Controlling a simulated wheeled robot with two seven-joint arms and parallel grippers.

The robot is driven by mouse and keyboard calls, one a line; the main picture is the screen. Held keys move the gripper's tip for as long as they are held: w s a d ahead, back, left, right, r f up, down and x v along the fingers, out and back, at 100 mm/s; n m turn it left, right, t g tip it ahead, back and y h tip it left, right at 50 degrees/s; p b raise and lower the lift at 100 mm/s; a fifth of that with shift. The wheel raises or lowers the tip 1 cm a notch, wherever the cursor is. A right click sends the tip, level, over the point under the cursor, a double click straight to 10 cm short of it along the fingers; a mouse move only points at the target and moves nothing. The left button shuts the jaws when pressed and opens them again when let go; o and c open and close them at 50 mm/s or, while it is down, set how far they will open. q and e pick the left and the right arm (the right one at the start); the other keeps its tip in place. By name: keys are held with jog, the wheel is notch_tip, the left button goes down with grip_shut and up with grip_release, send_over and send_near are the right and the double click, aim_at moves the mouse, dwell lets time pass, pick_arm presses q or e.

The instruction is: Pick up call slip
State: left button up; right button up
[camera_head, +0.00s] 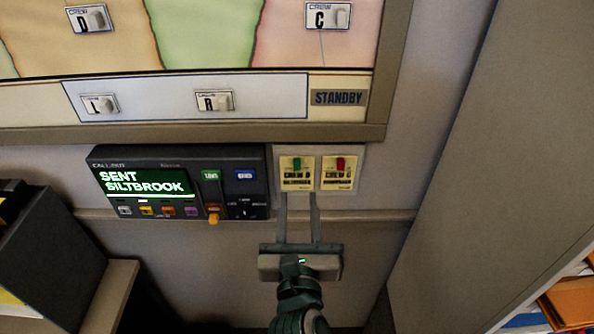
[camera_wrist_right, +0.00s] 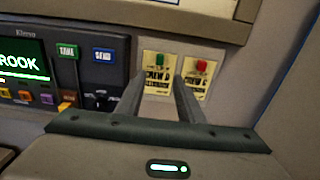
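Two pale yellow cards hang side by side on a light wall panel. The left card (camera_head: 297,173) has a green tab and reads like CREW B; the right card (camera_head: 339,173) has a red tab and reads like CREW C. They also show in the right wrist view, the left one (camera_wrist_right: 157,66) and the right one (camera_wrist_right: 197,74). I cannot tell if either is the call slip. My right gripper (camera_head: 299,198) is open and empty, its two fingers apart and pointing up at the left card's lower edge. I cannot tell if they touch it. My left gripper is not in view.
A dark call-out console (camera_head: 240,160), its screen reading SENT SILTBROOK, is just left of the cards. A map board (camera_head: 240,135) with crew tags is above. A tall grey panel (camera_head: 480,170) stands at the right. A dark box (camera_head: 50,255) is at the lower left.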

aim_at(297, 170)
jog(key=w, duration=0.3)
jog(key=shift+w, duration=0.1)
jog(key=shift+w+a+r+b, duration=0.1)
jog(key=shift+w+r+b, duration=0.1)
jog(key=shift+w, duration=1.1)
jog(key=shift+w+r+b, duration=0.15)
jog(key=shift+w, duration=1.15)
jog(key=shift+s, duration=0.1)
grip_shut()
